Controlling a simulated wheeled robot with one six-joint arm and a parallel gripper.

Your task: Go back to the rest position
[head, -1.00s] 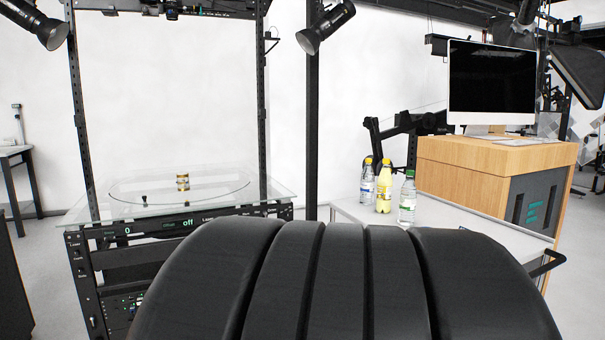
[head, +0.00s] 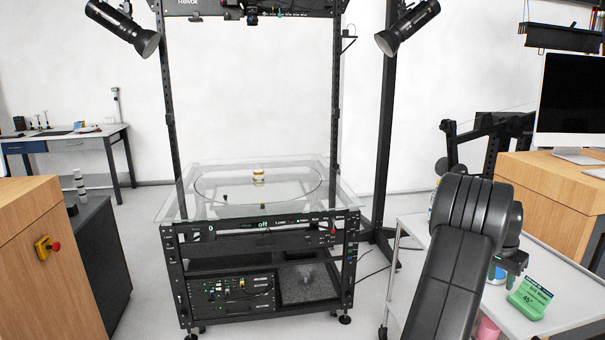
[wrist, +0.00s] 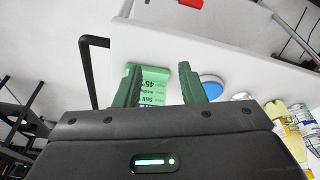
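My arm is folded at the lower right of the head view. My gripper (head: 513,262) hangs at the near side of the white cart (head: 565,312), partly hidden behind my arm. In the wrist view my gripper (wrist: 158,68) has its two green fingers apart, with nothing held between them.
A glass-topped turntable rig (head: 180,205) carries a small gold-banded can (head: 259,177). Several bottles (wrist: 279,115) and a blue disc (wrist: 212,84) show at the right of the wrist view. Wooden desks (head: 25,240) flank the scene. Floor shows around the rig.

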